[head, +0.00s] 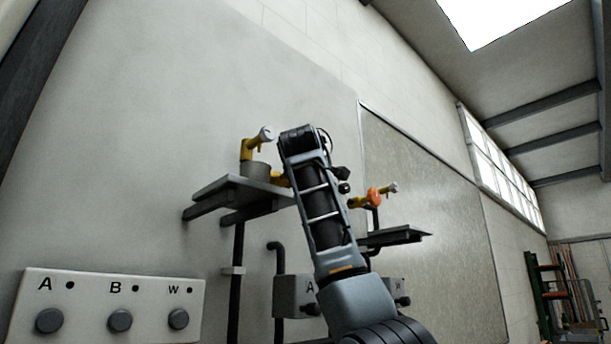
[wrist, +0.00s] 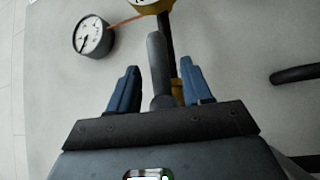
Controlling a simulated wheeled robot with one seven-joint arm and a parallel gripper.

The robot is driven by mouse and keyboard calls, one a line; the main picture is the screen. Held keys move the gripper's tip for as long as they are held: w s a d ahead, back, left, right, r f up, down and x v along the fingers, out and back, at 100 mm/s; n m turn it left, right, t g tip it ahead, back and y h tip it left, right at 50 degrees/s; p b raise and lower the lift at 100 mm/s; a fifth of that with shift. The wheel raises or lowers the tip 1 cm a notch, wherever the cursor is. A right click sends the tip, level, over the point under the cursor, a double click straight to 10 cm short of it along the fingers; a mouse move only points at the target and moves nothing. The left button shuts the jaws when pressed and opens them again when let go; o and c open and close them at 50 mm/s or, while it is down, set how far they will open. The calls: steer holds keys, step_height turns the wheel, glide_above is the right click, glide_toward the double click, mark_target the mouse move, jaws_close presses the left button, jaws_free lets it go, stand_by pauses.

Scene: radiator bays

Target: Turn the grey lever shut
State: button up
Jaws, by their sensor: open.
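In the wrist view, a grey lever (wrist: 156,62) with a rounded end runs between the two blue fingers of my gripper (wrist: 158,76). The fingers stand apart on either side of it, with a visible gap on each side, so the gripper is open and not holding it. A bit of yellow fitting (wrist: 177,90) shows behind the lever, beside the right finger. The lever's lower end is hidden by my gripper body. In the head view my arm covers the gripper and the lever, and I cannot make out either there.
A round white gauge (wrist: 93,37) is at the upper left of the wrist view. A dark pipe (wrist: 296,74) is at right. The head view shows a yellow fitting (head: 247,150) above a shelf bracket, an orange knob (head: 374,197), and a labelled button panel (head: 108,304).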

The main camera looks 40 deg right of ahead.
steer(key=shift+p+x, duration=0.55)
steer(key=shift+x, duration=1.3)
steer(key=shift+c, duration=0.4)
jaws_close()
